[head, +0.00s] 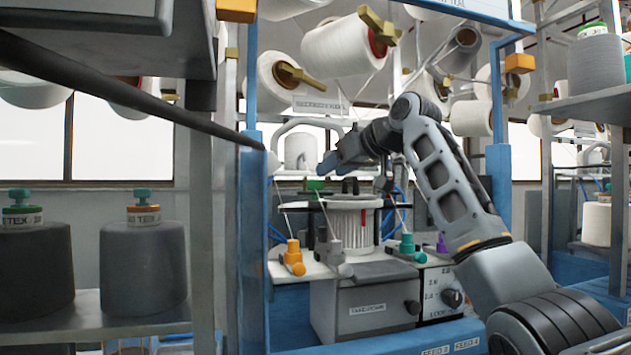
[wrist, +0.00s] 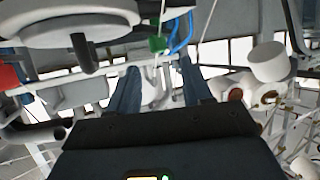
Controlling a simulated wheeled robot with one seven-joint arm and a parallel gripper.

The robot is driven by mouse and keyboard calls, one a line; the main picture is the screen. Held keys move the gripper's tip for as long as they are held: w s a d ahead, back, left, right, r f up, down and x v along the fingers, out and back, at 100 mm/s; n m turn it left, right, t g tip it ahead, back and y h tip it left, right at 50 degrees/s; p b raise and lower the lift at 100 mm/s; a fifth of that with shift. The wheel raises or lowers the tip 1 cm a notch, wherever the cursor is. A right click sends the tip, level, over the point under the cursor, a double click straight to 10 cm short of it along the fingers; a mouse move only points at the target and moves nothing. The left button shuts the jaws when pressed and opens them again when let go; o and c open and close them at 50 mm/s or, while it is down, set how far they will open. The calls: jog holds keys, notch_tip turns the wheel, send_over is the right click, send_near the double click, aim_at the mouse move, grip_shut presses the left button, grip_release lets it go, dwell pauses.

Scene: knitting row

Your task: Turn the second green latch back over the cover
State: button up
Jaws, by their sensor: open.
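A small green piece (head: 316,184), which looks like a green latch, sits at the upper left of the round knitting head. A green piece also shows at the top of the wrist view (wrist: 158,44), beyond the fingers. The pale round top (head: 352,202) of the knitting head is probably the cover; a large round grey part (wrist: 80,22) fills the upper left of the wrist view. My gripper (head: 327,168) is just above the green piece in the head view, apart from it as far as I can see. In the wrist view my gripper (wrist: 160,67) is open, with nothing between its fingers.
Orange (head: 293,257) and teal (head: 408,246) feeder parts stand at the front of the machine. Thin yarns run down around the head. Blue posts (head: 253,220) flank the machine, and white yarn cones (head: 338,45) hang above. Grey shelves stand left and right.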

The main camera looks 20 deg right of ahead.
aim_at(315, 192)
jog(key=shift+p+x, duration=1.25)
jog(key=shift+x, duration=2.55)
jog(key=shift+a, duration=0.1)
jog(key=shift+c, duration=0.5)
grip_shut()
